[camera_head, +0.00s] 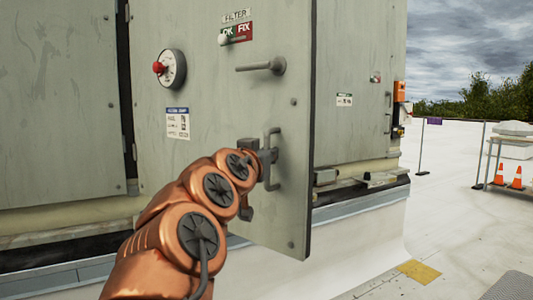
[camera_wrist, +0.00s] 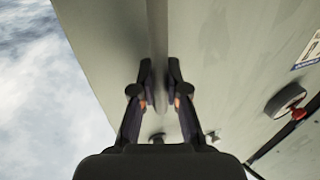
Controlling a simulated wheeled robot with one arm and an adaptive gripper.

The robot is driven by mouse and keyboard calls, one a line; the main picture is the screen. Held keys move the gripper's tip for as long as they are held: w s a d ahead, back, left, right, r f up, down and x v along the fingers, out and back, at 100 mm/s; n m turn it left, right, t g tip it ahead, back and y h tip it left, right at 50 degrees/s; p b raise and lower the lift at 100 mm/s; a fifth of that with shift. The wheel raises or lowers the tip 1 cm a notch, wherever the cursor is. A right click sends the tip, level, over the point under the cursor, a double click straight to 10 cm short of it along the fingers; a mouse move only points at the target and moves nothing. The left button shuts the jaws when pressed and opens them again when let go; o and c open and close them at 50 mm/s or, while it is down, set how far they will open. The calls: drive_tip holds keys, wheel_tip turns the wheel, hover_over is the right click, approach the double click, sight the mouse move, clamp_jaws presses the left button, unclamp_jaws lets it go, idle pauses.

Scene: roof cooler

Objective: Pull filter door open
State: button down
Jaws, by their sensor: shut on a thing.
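The grey-green filter door (camera_head: 215,100) fills the middle of the head view, under a FILTER label (camera_head: 236,16). Its right edge stands out from the cabinet and its lower corner overhangs the ledge, so it is partly open. A D-shaped pull handle (camera_head: 276,183) is near its right edge. My gripper (camera_head: 267,157) is at this handle. In the wrist view, my gripper (camera_wrist: 160,78) is shut on the handle bar (camera_wrist: 157,32), with one finger on each side. The lever latch (camera_head: 262,66) above points left, roughly level.
A round gauge with a red knob (camera_head: 171,68) sits on the door's left side. A neighbouring panel (camera_head: 60,110) stands left. The cabinet's other panel (camera_head: 355,80) is behind the door edge. White roof (camera_head: 440,220) is open to the right, with orange cones (camera_head: 516,178) farther off.

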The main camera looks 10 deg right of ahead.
sight(274, 110)
drive_tip(key=shift+w+d+f, duration=0.1)
drive_tip(key=shift+d+f, duration=0.1)
drive_tip(key=shift+f, duration=0.25)
drive_tip(key=c, duration=1.5)
unclamp_jaws()
drive_tip(key=shift+w+f, duration=0.1)
drive_tip(key=o, duration=0.3)
drive_tip(key=shift+a+r, duration=0.1)
drive_tip(key=shift+r, duration=0.1)
drive_tip(key=shift+r, duration=0.15)
drive_tip(key=shift+r, duration=4.95)
